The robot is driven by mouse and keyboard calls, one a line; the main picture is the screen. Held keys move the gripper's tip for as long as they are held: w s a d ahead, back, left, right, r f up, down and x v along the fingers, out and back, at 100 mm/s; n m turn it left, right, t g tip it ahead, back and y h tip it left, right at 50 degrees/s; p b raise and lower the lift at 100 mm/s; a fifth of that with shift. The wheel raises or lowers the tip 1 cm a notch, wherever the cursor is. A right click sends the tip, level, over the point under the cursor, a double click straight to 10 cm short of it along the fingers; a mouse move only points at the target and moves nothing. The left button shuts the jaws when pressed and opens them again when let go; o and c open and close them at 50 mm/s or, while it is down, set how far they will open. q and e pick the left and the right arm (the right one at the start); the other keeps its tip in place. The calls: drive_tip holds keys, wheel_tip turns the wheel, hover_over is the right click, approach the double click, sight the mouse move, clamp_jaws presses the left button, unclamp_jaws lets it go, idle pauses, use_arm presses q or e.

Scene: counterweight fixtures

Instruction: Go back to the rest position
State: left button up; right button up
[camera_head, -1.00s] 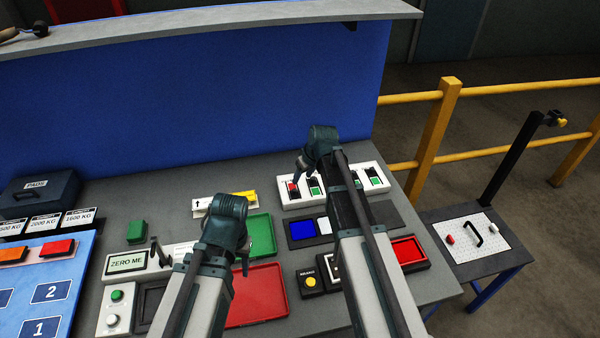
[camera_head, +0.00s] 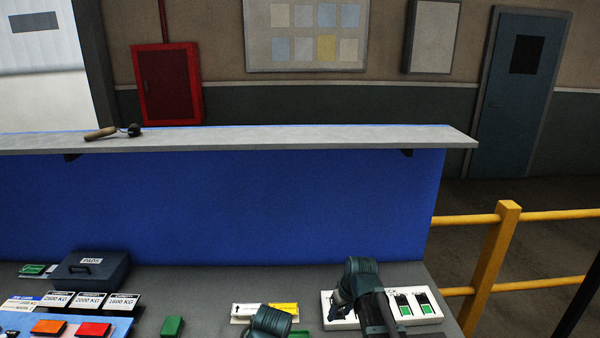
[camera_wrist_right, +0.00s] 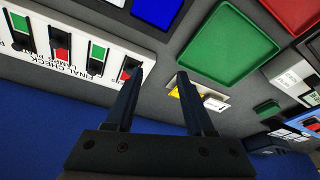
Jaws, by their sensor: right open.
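My right gripper (camera_head: 340,306) hangs over the left part of the white switch panel (camera_head: 429,313) at the bottom right of the head view. In the right wrist view my right gripper (camera_wrist_right: 159,74) has its two fingers apart with nothing between them. The panel there (camera_wrist_right: 65,62) reads FINAL CHECK and carries several red and green switches. My left arm's wrist (camera_head: 269,322) shows at the bottom edge of the head view, in front of a yellow and white label (camera_head: 283,309). The left fingers are hidden.
A grey shelf (camera_head: 300,140) tops the blue back panel (camera_head: 230,200) and bears a wooden-handled tool (camera_head: 101,133). A dark PADS box (camera_head: 92,270) stands at the left. A yellow rail (camera_head: 488,262) is at the right. A green tray (camera_wrist_right: 230,50) shows in the wrist view.

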use_arm(q)
wheel_tip(320, 180, down, 6)
drive_tip(key=b, duration=0.5)
drive_tip(key=shift+f, duration=0.15)
use_arm(e)
drive_tip(key=s+a+f+g+h, duration=0.1)
drive_tip(key=s+a+f, duration=0.2)
drive_tip(key=s, duration=0.7)
drive_tip(key=s+a+f+g+h, duration=0.1)
drive_tip(key=s+a+f, duration=0.3)
drive_tip(key=s, duration=0.6)
drive_tip(key=shift+s+a+m+g+h, duration=0.3)
drive_tip(key=shift+a+g+h, duration=0.1)
drive_tip(key=shift+a+g, duration=0.15)
use_arm(q)
drive_tip(key=shift+s+a, duration=0.1)
drive_tip(key=shift+a, duration=0.05)
idle(0.4)
